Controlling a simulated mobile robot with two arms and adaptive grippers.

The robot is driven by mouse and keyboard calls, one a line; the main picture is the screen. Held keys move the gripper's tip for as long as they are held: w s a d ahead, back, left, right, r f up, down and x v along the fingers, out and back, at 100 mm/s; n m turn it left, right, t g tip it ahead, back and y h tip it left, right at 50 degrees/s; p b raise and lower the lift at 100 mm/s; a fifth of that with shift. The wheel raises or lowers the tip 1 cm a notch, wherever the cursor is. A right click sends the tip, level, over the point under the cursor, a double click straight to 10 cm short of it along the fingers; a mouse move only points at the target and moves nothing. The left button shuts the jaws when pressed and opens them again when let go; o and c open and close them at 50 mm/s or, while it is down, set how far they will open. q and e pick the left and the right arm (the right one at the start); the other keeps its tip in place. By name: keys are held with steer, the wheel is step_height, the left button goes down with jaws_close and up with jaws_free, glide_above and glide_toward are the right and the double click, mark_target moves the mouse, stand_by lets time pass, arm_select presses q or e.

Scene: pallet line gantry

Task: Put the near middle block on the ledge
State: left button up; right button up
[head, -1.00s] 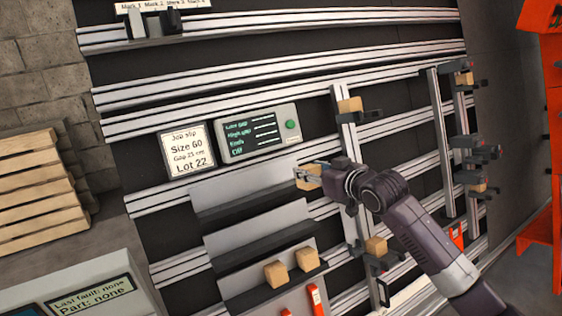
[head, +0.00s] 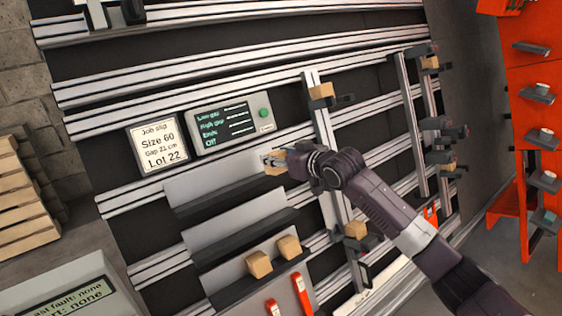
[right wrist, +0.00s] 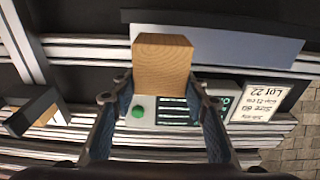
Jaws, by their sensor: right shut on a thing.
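My right gripper (head: 280,161) is shut on a wooden block (head: 272,167). In the right wrist view the block (right wrist: 163,65) sits between the two fingertips (right wrist: 160,90). In the head view it is at the right end of the upper grey ledge (head: 215,189); I cannot tell whether it touches the ledge. In the wrist view this ledge (right wrist: 250,47) lies behind and beside the block. Two more grey ledges, a middle one (head: 235,222) and a lower one (head: 225,277), are below. Two blocks (head: 259,264) (head: 288,247) stand on the lower ledge. My left gripper is out of view.
A job slip (head: 158,144) and a control panel (head: 234,122) with a green button are above the upper ledge. Upright rails at right carry blocks on dark holders, one high (head: 320,93) and one low (head: 355,230). Red-handled tools (head: 301,294) hang below the ledges.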

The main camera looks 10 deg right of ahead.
mark_target(272, 153)
steer(key=shift+w+a+f+b, duration=0.2)
steer(key=shift+w+f+b, duration=0.1)
steer(key=shift+w+f, duration=0.05)
steer(key=shift+w+a+f, duration=0.1)
steer(key=shift+w, duration=0.15)
steer(key=shift+w+a+f, duration=0.25)
steer(key=shift+w+f, duration=0.05)
steer(key=shift+w, duration=0.3)
steer(key=shift+f+b+x, duration=0.25)
steer(key=shift+b+x, duration=1.1)
steer(key=shift+x, duration=0.55)
steer(key=shift+w+a+f, duration=0.1)
steer(key=shift+w, duration=0.15)
steer(key=shift+w+a+f, duration=0.15)
steer(key=shift+w, duration=0.1)
steer(key=shift+s+f, duration=0.1)
steer(key=shift+f, duration=0.15)
steer(key=o, duration=1.3)
